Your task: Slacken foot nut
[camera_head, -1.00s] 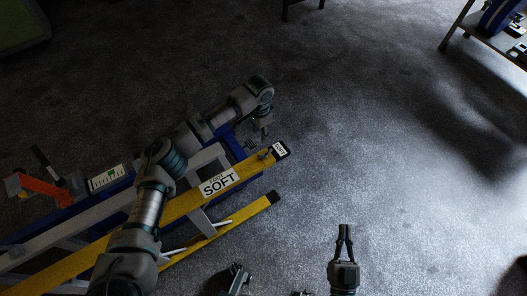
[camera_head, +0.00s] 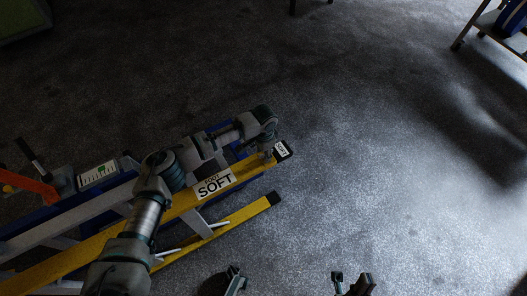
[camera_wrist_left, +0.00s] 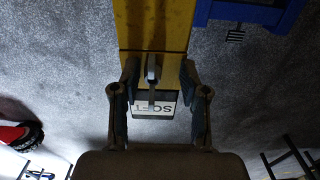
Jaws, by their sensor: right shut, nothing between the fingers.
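A yellow rail (camera_head: 120,235) with a "SOFT" label (camera_head: 214,184) runs up from the lower left in the head view. A small white label (camera_wrist_left: 153,108) sits at its end. My left gripper (camera_head: 268,157) is over this end. In the left wrist view its fingers (camera_wrist_left: 158,115) stand open on both sides of a small grey upright part (camera_wrist_left: 152,72), probably the foot nut, with gaps showing beside it. In the head view my arm partly hides this spot. My right gripper (camera_head: 362,284) is low at the bottom edge, away from the rail and mostly cut off.
A second yellow rail with a black end (camera_head: 272,198) lies nearer. A blue frame (camera_wrist_left: 250,12) runs beside the rail. A gauge plate (camera_head: 98,175) and an orange lever (camera_head: 32,184) are at the left. A trolley (camera_head: 490,30) stands upper right. The floor right of the rails is clear.

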